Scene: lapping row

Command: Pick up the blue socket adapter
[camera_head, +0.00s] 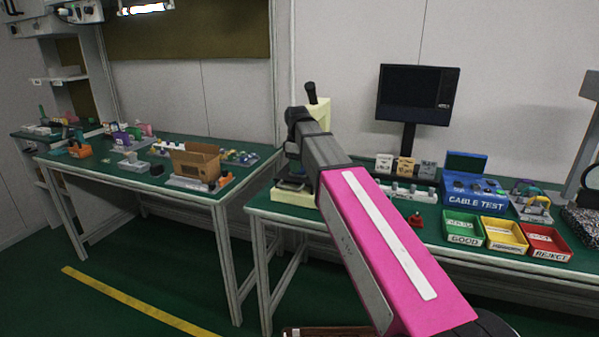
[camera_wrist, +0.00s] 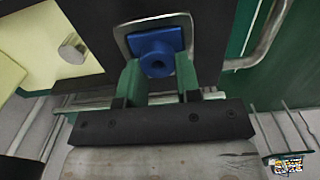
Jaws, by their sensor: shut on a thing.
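The blue socket adapter (camera_wrist: 157,57) shows in the wrist view as a square blue flange with a round hollow boss. My gripper (camera_wrist: 160,78) is shut on it, with one green finger on each side. A light metal frame or plate edge surrounds the flange on its upper sides; I cannot tell whether the adapter touches it. In the head view my pink and grey arm reaches to the left end of the right bench, and it hides the gripper and the adapter there.
A cream-based microscope-like stand (camera_head: 292,194) is beside my arm's end. Green GOOD (camera_head: 463,240), yellow (camera_head: 505,249) and red REJECT (camera_head: 547,255) trays line the bench front. A blue CABLE TEST box (camera_head: 474,198) and a monitor (camera_head: 417,94) stand behind. A gap separates the two benches.

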